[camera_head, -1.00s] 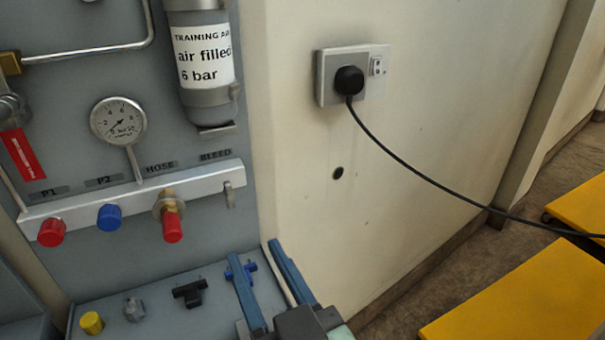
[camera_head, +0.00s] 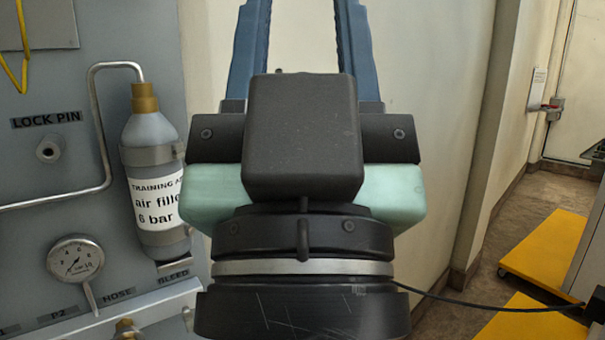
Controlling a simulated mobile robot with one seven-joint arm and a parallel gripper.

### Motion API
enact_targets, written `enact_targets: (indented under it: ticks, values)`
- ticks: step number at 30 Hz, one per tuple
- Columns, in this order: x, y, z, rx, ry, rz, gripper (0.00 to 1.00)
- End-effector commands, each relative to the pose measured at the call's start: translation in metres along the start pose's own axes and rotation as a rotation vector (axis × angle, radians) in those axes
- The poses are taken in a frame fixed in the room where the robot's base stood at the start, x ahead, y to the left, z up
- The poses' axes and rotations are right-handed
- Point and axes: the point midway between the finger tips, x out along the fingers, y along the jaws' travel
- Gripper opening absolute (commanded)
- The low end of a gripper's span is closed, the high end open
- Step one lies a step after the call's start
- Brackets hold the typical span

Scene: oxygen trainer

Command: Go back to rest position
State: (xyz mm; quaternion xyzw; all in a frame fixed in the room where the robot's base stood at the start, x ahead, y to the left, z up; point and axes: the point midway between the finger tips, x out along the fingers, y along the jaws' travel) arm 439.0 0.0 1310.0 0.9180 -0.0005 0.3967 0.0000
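My gripper (camera_head: 302,12) is raised in the middle of the camera_head view, in front of the cream wall. Its two blue fingers point up and stand wide apart, with only wall showing between them. Their tips run to or past the top edge of the picture. The black and pale green gripper body hides much of the wall behind it.
The grey trainer panel at left carries an air bottle (camera_head: 156,175), a pressure gauge (camera_head: 75,259) and a lock pin socket (camera_head: 50,149). A black cable (camera_head: 450,297) runs right, past yellow platforms (camera_head: 548,248) on the floor. The wall socket is hidden.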

Motion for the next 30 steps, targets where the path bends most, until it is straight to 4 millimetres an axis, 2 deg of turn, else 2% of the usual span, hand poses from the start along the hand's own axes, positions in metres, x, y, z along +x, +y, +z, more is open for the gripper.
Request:
enact_targets:
  ticks: [1,12,18,24,30]
  values:
    - [0.021,0.000,-0.019,0.000,-0.001,0.000,0.44]
    - [0.103,-0.001,-0.096,0.000,-0.003,-0.002,0.44]
    - [0.141,-0.001,-0.132,0.000,-0.003,-0.002,0.44]
    - [0.160,-0.001,-0.149,0.000,-0.004,-0.003,0.44]
    - [0.161,-0.001,-0.150,0.000,-0.004,-0.003,0.44]
